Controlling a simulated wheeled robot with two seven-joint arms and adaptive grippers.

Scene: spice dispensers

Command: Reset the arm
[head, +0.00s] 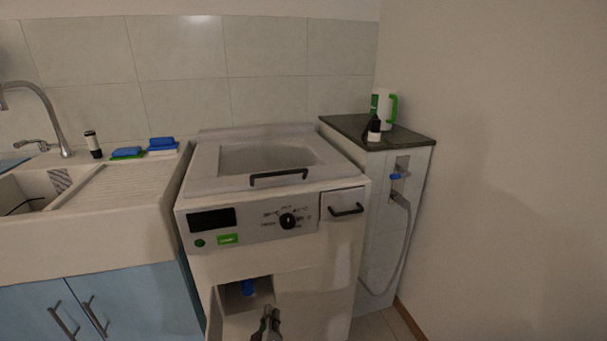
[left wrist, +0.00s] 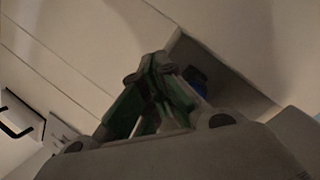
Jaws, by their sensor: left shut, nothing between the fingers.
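My left gripper (head: 268,322) shows at the bottom of the head view, in front of the open recess (head: 232,304) low in the white washing machine (head: 310,262). Its fingers are shut and hold nothing. In the left wrist view the green and dark fingers of my left gripper (left wrist: 155,62) meet at their tips. The recess (left wrist: 232,88) is just beyond them, with a blue part (left wrist: 196,78) inside partly hidden by the fingers. The same blue part (head: 248,287) shows in the head view. My right gripper is not in view.
A sink (head: 70,215) with a faucet (head: 52,110) is at the left, above blue cabinets (head: 110,305). Sponges (head: 128,152) and a small bottle (head: 93,145) stand on its rim. A white-green jug (head: 383,106) and dark bottle (head: 374,130) stand on the right cabinet's dark top (head: 410,141).

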